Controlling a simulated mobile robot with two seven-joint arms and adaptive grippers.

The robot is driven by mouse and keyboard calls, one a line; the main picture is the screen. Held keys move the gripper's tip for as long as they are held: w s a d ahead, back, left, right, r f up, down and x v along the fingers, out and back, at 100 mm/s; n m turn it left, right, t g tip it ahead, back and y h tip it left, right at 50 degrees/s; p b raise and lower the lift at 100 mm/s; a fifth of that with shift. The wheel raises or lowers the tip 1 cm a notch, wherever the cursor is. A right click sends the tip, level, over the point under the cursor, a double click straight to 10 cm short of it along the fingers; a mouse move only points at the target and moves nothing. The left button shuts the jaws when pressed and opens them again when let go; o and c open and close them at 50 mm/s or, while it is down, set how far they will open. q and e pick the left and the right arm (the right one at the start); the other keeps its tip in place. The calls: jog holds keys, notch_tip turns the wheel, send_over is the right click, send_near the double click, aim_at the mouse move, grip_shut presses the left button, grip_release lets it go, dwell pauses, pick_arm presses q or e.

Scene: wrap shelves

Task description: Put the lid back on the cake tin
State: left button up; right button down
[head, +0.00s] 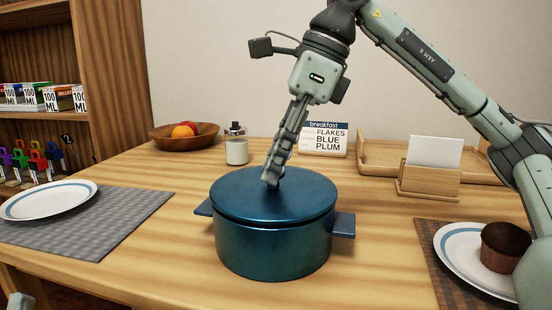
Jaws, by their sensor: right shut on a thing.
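The cake tin (273,248) is a round, dark blue metal pot with a side handle at left and right, standing upright in the middle of the table. Its blue lid (240,190) lies level over the opening, lined up with the tin, with a thin dark line between them; I cannot tell whether it is fully seated. My right gripper (271,180) points down at the lid's centre, shut on the lid; the fingertips hide the part they hold.
The wooden table (170,240) is clear around the tin. A plate (48,200) on a grey mat is at left; a plate with a muffin (504,247) is at right. Behind are a fruit bowl (183,137), a jar (236,148), a breakfast sign (324,138) and a card holder (428,181).

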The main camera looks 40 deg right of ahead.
dwell(0.3)
jog(key=c, duration=1.1)
grip_release()
jog(key=shift+o, duration=0.3)
jog(key=o, duration=0.4)
